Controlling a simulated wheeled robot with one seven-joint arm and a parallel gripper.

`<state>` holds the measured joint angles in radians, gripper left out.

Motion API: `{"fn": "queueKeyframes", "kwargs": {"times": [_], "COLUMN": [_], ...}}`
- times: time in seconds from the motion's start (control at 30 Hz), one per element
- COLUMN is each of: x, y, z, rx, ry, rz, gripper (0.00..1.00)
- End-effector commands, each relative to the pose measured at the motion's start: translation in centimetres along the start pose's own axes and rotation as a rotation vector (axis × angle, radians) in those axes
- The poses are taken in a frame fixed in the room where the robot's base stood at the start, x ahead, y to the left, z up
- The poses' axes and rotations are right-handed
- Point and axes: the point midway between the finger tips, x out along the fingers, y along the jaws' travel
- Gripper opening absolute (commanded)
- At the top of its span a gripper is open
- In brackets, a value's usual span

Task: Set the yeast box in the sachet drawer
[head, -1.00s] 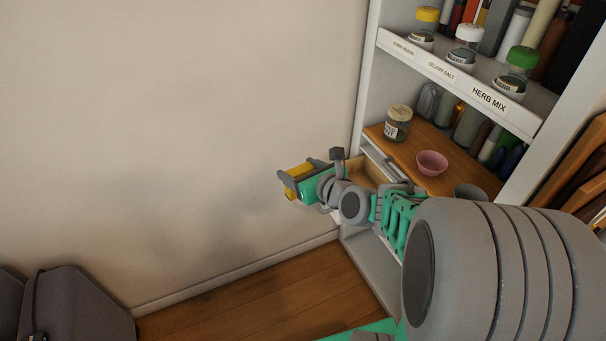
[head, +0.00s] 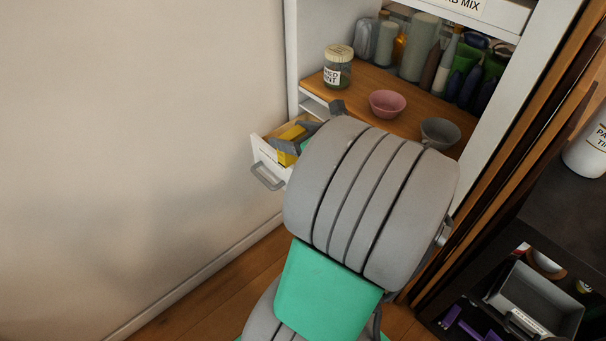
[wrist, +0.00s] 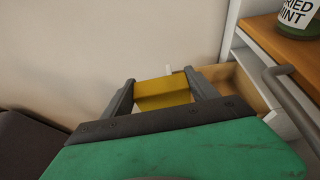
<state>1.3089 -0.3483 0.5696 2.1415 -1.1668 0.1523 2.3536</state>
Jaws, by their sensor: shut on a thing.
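The yeast box, a yellow block (head: 293,131), is between the fingers of my gripper (head: 290,140). The box (wrist: 162,94) also shows in the wrist view, with a grey finger on each side. The sachet drawer (head: 258,152) is pulled out of the cabinet, with a white front, a grey handle and a pale wooden inside. In the head view the box overlaps the drawer's opening. I cannot tell whether it touches the drawer's floor. My arm hides the right part of the drawer in the head view.
A wooden shelf above the drawer holds a dried mint jar (head: 338,67), a pink bowl (head: 387,103) and a grey bowl (head: 440,133). Several bottles stand behind them. A plain wall (head: 140,110) lies left of the drawer. A dark shelf unit (head: 560,220) stands at right.

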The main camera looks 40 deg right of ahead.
Motion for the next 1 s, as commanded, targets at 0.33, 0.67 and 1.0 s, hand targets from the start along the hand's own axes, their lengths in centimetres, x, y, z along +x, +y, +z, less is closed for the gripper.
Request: {"fn": "queueKeyframes", "kwargs": {"times": [0.33,0.67,1.0], "x": [-3.4,3.8,9.2], "y": [-4.4,-7.5,-9.4], "z": [-5.4,-5.9,-8.6], "rx": [0.018,0.02,0.021], "ry": [0.0,0.0,-0.001], "rz": [-0.044,-0.046,-0.05], "gripper": [0.28,0.28,0.28]}}
